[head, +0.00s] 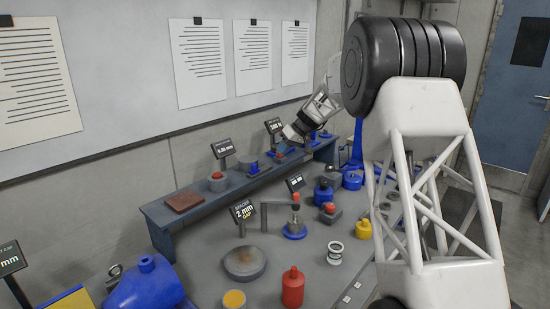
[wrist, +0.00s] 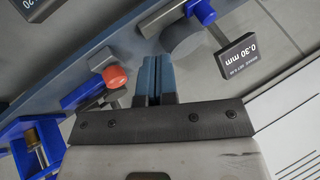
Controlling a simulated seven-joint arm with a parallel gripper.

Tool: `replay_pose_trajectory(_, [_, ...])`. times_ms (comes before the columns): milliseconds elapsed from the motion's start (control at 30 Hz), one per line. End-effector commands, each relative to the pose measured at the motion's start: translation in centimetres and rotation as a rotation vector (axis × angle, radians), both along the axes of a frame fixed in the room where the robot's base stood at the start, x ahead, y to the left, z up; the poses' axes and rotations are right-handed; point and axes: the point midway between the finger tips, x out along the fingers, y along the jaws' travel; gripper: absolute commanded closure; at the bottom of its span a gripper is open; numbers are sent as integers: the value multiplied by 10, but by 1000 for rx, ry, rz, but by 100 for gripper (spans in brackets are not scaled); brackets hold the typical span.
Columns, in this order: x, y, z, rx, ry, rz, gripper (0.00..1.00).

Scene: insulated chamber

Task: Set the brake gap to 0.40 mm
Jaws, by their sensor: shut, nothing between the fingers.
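A display (wrist: 238,57) in the wrist view reads 0.30 mm; its smaller line is too small to read surely. A grey cylinder (wrist: 181,36) stands beside it, with a blue part above. A red knob (wrist: 114,77) on a grey and blue mount is left of my gripper (wrist: 158,80). The gripper's blue fingers are shut together, with nothing between them. Contact with any part cannot be told.
The shelf (head: 185,218) also carries a red-topped grey unit (head: 218,180) and a brown plate (head: 184,201). A blue clamp with a brass screw (wrist: 33,140) is at lower left in the wrist view. Lower bench parts include a red bottle (head: 292,289) and a round disc (head: 244,262).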

Motion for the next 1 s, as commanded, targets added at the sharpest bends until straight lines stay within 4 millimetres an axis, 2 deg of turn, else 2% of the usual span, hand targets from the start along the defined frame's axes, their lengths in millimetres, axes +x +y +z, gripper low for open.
replay_pose_trajectory(100, [-2,-11,14,-1,-2,-1,100])
replay_pose_trajectory(300, [-3,-22,29,0,-2,-1,100])
replay_pose_trajectory(700, [-4,-24,33,0,-1,-1,100])
replay_pose_trajectory(767, [-4,-24,32,-1,0,0,94])
replay_pose_trajectory(1000, [-7,-12,30,-44,24,5,57])
